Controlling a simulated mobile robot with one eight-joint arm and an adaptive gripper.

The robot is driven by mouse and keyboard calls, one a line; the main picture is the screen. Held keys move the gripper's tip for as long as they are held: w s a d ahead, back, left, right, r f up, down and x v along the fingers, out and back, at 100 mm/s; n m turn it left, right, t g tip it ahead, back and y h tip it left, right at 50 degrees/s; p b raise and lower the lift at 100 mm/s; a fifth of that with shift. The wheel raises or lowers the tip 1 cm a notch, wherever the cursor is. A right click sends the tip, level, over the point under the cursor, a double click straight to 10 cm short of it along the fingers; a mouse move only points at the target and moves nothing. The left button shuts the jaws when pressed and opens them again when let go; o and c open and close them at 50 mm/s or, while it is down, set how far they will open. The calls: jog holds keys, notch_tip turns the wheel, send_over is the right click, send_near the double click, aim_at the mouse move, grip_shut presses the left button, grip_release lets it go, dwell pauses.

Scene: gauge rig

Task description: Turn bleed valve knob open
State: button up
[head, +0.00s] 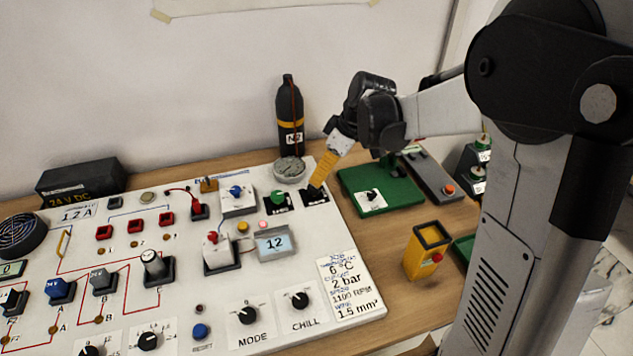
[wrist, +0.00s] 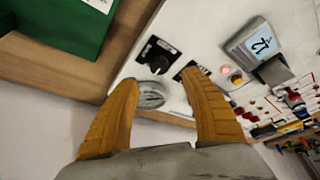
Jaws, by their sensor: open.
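A black knob on a black-labelled plate (head: 316,198) sits at the panel's back right edge, and a green knob (head: 278,198) sits just left of it. I cannot read which label says bleed. In the wrist view the black knob (wrist: 153,52) shows whole, just beyond the gap between the fingertips. The green knob is hidden there behind the right finger. My gripper (head: 316,187) points down at the black knob and partly covers it in the head view. In the wrist view its yellow fingers (wrist: 158,78) are spread, with nothing between them touching.
A round gauge (head: 289,170) stands behind the knobs, with a black N2 bottle (head: 288,118) behind it. A green board (head: 376,195) lies to the right, with a yellow box (head: 427,250) in front of it. A display (head: 275,243) reading 12 stands nearer on the panel.

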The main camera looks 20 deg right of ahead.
jog(key=shift+v, duration=2.3)
jog(key=shift+s, duration=0.1)
jog(key=s+a+r+m+t+h, duration=0.1)
jog(key=s+m, duration=0.3)
jog(key=s, duration=0.6)
jog(key=s+a+r+m+t+h, duration=0.1)
jog(key=s+m, duration=0.4)
jog(key=s, duration=0.6)
jog(key=shift+s+a+r+t+h, duration=0.35)
jog(key=shift+a+t+h, duration=0.3)
jog(key=shift+t, duration=0.45)
jog(key=shift+w, duration=0.1)
